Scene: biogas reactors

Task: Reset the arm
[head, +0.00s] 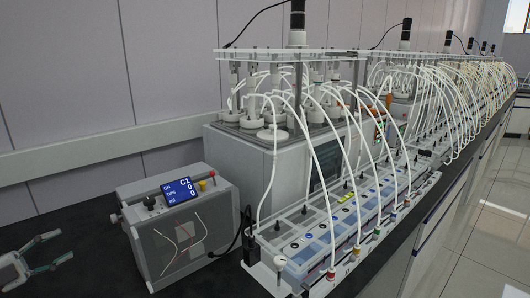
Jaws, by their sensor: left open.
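My left gripper (63,246) is at the lower left edge in the head view. Its two greenish fingers are spread apart with nothing between them. It is over the black bench top, to the left of the grey control box, and apart from it. My right gripper is not in view.
The grey control box (160,250) has a blue display (178,192) and a red button. A reactor unit (255,165) with white tubes stands behind it, with a rack (340,225) of capped ports in front. Similar units run back along the bench. Black bench top (95,245) is clear between gripper and box.

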